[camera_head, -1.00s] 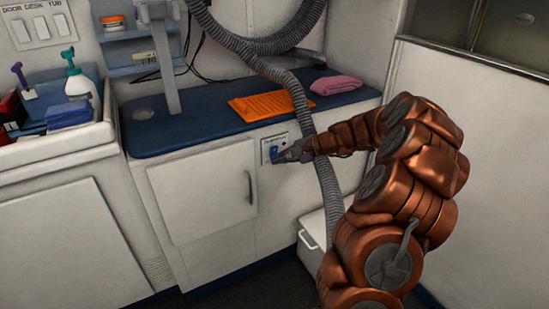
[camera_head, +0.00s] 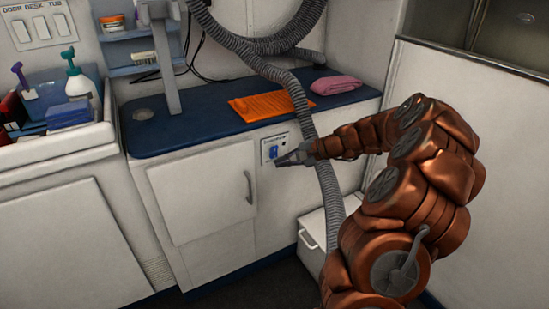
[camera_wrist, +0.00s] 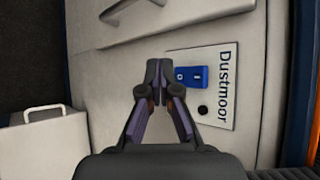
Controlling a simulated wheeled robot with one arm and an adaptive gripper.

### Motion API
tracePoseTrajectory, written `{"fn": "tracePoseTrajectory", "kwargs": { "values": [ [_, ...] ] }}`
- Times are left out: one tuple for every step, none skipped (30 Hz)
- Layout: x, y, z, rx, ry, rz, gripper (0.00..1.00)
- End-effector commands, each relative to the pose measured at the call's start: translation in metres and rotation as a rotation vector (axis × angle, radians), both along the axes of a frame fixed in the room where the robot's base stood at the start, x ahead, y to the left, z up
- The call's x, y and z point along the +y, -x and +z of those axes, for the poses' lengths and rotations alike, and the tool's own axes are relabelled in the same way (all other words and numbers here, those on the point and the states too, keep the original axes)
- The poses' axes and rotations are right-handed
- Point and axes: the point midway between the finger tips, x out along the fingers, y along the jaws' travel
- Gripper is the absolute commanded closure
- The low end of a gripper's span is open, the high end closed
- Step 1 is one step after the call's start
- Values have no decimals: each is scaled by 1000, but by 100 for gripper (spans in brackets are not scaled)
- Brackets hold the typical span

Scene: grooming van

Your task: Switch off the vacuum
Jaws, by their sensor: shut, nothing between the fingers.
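The white vacuum panel (camera_head: 283,142), labelled Dustmoor in the wrist view (camera_wrist: 212,62), is on the cabinet front below the counter. Its blue rocker switch (camera_head: 273,151) shows clearly in the wrist view (camera_wrist: 190,77), with O and I marks on its two ends. I cannot tell which end is pressed in. My gripper (camera_head: 279,162) is shut and empty, its tips just below the switch in the head view.
A grey ribbed hose (camera_head: 325,180) hangs in front of the cabinet, close to my arm. A cabinet door with a handle (camera_head: 249,187) is left of the panel. A white box (camera_head: 312,235) stands on the floor. An orange mat (camera_head: 262,104) and a pink towel (camera_head: 335,85) lie on the counter.

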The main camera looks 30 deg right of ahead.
Motion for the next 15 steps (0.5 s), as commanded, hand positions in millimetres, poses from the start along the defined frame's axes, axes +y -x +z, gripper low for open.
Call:
{"fn": "tracePoseTrajectory", "kwargs": {
  "values": [
    [-1,4,2,-2,0,-1,100],
    [-1,6,2,-2,0,-2,100],
    [0,9,3,-2,1,-2,100],
    [0,12,3,-1,1,-1,100],
    [1,14,3,-1,1,-1,100],
    [1,17,4,-1,0,0,100],
    [1,20,4,0,0,0,100],
    [1,22,4,1,-1,-1,100],
    [2,26,4,1,-1,0,100],
    [2,28,4,1,-1,1,100],
    [2,30,4,1,-1,1,100],
    [2,34,5,1,-1,1,100],
    [2,36,5,1,-1,0,100],
    [2,38,6,1,-1,-1,100],
    [2,40,6,1,-1,-1,100]
  ]
}}
